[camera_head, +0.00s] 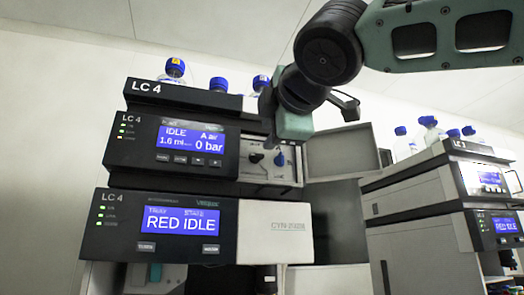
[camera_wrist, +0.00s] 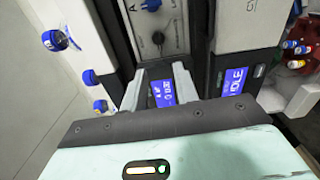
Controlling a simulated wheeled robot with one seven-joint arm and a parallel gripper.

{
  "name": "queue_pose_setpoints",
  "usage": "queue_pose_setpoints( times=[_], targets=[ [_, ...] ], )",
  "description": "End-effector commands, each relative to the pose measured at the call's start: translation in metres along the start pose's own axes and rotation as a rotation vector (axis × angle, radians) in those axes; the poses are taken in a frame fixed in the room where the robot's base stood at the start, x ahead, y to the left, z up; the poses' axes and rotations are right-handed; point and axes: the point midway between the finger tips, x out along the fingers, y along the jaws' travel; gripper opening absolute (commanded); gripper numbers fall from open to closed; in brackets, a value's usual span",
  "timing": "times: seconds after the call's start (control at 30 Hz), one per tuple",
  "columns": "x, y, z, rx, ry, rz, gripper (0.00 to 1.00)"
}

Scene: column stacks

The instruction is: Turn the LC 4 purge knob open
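The LC 4 stack stands at centre left in the head view, with its name on the top module (camera_head: 146,88). Its upper module has a recessed panel (camera_head: 268,178) carrying a black knob (camera_head: 256,158) and a blue knob (camera_head: 280,159). I cannot tell from labels which is the purge knob. My gripper (camera_wrist: 160,85) is open, its two grey fingers apart with nothing between them. The knobs lie beyond the fingertips, not touched.
An open door (camera_head: 345,155) stands out to the right of the panel. Blue-capped bottles (camera_head: 175,68) stand on top of the stack. A second LC 3 stack (camera_head: 425,205) is at right. Below the panel is a white-fronted module (camera_head: 275,232).

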Motion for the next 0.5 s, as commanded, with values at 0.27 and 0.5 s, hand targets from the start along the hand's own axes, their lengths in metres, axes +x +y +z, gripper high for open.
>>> queue_pose_setpoints(
  times=[0.27,0.5],
  targets=[
    [-0.053,0.0,0.0,0.0,0.001,0.002,0.3],
    [-0.067,0.0,0.0,-0.001,0.001,0.0,0.3]
  ],
)
